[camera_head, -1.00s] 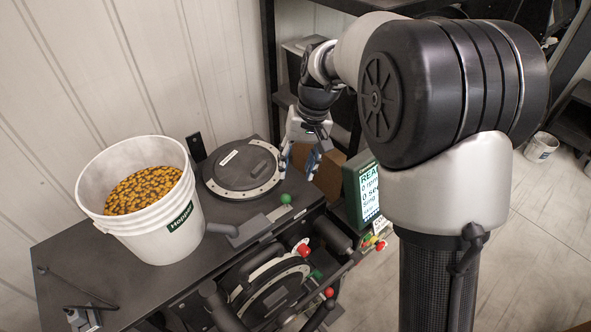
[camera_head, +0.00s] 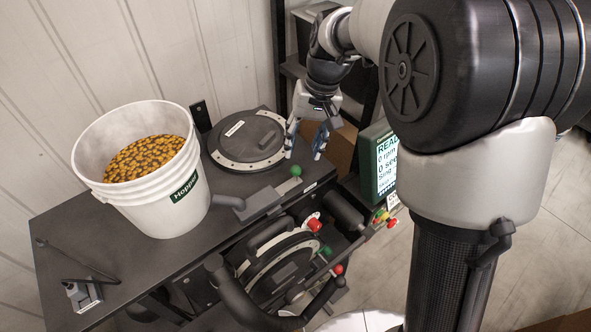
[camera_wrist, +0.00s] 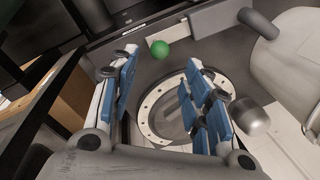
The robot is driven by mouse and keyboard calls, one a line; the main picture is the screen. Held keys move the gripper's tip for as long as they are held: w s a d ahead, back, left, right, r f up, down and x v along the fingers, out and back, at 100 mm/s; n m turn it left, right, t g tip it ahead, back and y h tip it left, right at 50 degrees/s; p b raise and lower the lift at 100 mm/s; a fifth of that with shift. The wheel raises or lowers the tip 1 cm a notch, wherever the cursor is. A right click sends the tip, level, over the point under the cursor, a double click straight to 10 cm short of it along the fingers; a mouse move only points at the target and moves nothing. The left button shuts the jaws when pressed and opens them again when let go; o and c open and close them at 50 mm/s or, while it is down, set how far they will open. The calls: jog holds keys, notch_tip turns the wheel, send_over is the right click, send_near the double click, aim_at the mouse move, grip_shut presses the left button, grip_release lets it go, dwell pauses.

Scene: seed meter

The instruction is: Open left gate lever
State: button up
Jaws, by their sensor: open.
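A lever with a green ball knob (camera_head: 296,170) lies on the table top beside a grey block with a dark handle (camera_head: 264,201). The green ball also shows in the wrist view (camera_wrist: 159,48), beyond and between my fingertips. My gripper (camera_head: 306,142) points down, open and empty, above the right edge of the round dark lid. In the wrist view, its two blue-padded fingers (camera_wrist: 162,62) are apart and not touching the ball. More lever knobs sit lower on the machine front: red (camera_head: 315,225), green (camera_head: 327,251) and red (camera_head: 338,269). I cannot tell which is the left gate lever.
A white hopper bucket (camera_head: 150,207) of yellow-brown seeds stands left on the dark table (camera_head: 130,262). The round lid (camera_head: 248,138) has a pale bolted ring. A green display box (camera_head: 371,172) stands to the right, near the cardboard box (camera_head: 344,147). A wall is behind.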

aim_at(297, 166)
jog(key=f, duration=0.3)
jog(key=a+f, duration=0.1)
jog(key=f, duration=0.5)
jog(key=shift+a+f+b, duration=0.1)
jog(key=shift+a+b, duration=0.2)
jog(key=shift+a, duration=0.05)
jog(key=shift+c, duration=0.3)
grip_shut()
